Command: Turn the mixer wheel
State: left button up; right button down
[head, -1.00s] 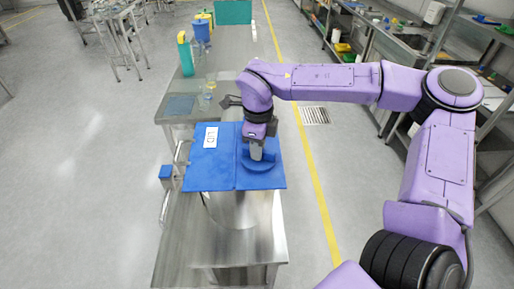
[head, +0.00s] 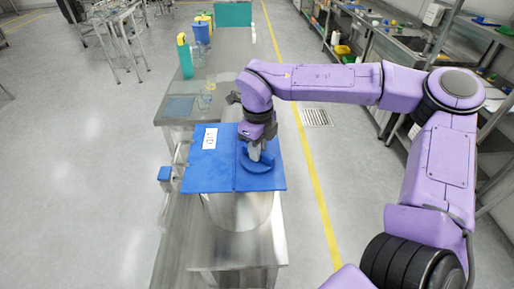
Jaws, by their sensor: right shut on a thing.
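The blue mixer wheel (head: 262,167) sits on the right part of the blue lid (head: 208,178) that covers the steel filler hopper (head: 240,212). My right gripper (head: 255,152) points down from the purple arm and is shut on the mixer wheel. The gripper and wrist hide the far part of the wheel. A white label (head: 210,139) lies on the left part of the lid. My left gripper is not in view.
A steel table (head: 222,75) behind the lid holds a teal bottle (head: 185,58), a blue container (head: 201,33) and a small yellow-topped glass (head: 210,88). A small blue box (head: 165,173) is at the lid's left. The floor on the left is open.

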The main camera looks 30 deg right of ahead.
jog(key=c, duration=1)
grip_release()
jog(key=shift+s+a+f, duration=0.1)
jog(key=shift+s+f, duration=0.25)
jog(key=shift+c, duration=0.2)
jog(key=shift+r, duration=0.1)
jog(key=shift+w+d, duration=0.15)
jog(key=shift+d, duration=0.05)
jog(key=shift+w+r, duration=0.1)
jog(key=shift+r, duration=0.1)
notch_tip(320, 180, up, 10)
jog(key=shift+f+b, duration=0.25)
jog(key=shift+b, duration=0.75)
jog(key=shift+r, duration=0.4)
